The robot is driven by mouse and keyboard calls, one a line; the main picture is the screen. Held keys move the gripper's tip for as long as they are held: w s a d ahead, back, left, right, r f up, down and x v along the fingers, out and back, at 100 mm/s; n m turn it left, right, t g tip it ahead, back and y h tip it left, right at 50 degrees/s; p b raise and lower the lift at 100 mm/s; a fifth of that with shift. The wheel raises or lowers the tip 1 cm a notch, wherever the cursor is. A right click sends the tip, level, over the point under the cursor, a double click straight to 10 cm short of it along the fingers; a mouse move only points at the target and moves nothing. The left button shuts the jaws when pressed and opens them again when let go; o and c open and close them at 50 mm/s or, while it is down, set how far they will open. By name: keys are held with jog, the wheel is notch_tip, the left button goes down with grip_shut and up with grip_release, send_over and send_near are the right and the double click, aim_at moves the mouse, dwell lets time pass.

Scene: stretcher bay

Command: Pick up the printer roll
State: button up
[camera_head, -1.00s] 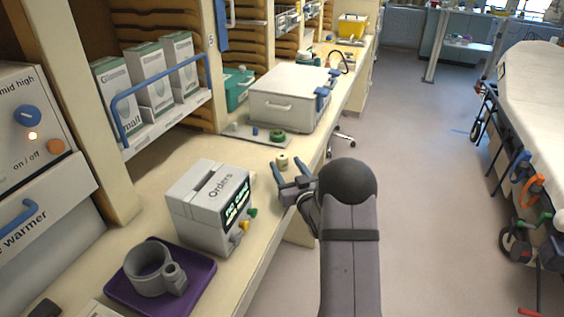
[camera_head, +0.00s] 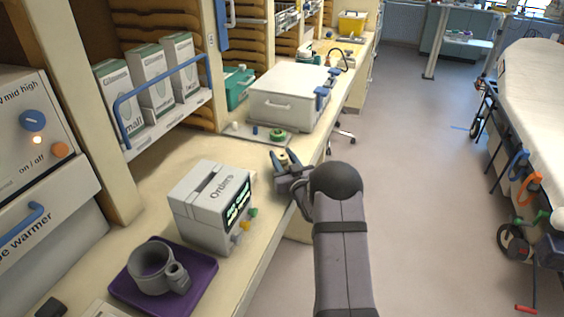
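The printer roll (camera_head: 283,159) is a small beige roll near the counter's front edge, right of and beyond the grey Orders printer (camera_head: 212,205). My gripper (camera_head: 285,158) reaches over the counter from the right. Its fingers are spread, one on each side of the roll. The roll's lower part is hidden by the gripper, and I cannot tell whether a finger touches it. The roll appears to stand on the counter.
A purple tray (camera_head: 202,295) with a grey cup-like holder (camera_head: 152,268) lies at the near left. A white box (camera_head: 288,98) and a green tape ring (camera_head: 277,134) stand beyond the roll. Open floor lies right of the counter.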

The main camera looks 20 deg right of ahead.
jog(key=c, duration=0.5)
jog(key=shift+r, duration=0.1)
